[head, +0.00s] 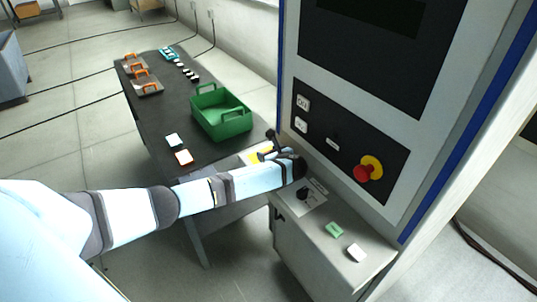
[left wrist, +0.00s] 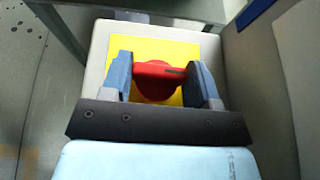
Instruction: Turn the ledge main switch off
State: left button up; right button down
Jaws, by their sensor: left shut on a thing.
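The ledge main switch has a red rotary knob (left wrist: 158,88) on a yellow plate (left wrist: 188,50). In the left wrist view its red bar lies roughly crosswise, between the two fingers. My left gripper (left wrist: 162,78) is shut on the knob, one finger at each end of the bar. In the head view my left gripper (head: 268,147) is over the far end of the grey ledge. The yellow plate (head: 258,156) shows partly there, and the arm and gripper hide the red knob. My right gripper is not in view.
A black rotary knob (head: 304,193), a green block (head: 334,230) and a white block (head: 355,252) are on the ledge nearer me. The machine panel with a red emergency button (head: 363,173) rises beside it. A dark table (head: 150,115) holds a green crate (head: 222,127).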

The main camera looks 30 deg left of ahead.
pick_arm(q)
jog(key=shift+n+g, duration=0.3)
jog(key=shift+g, duration=0.1)
jog(key=o, duration=0.9)
jog(key=b+v, duration=0.2)
jog(key=v, duration=1)
jog(key=shift+d+r, duration=0.1)
jog(key=shift+d, duration=0.35)
jog(key=shift+s+d+r, duration=0.2)
jog(key=shift+s+d, duration=0.05)
jog(key=shift+d, duration=0.1)
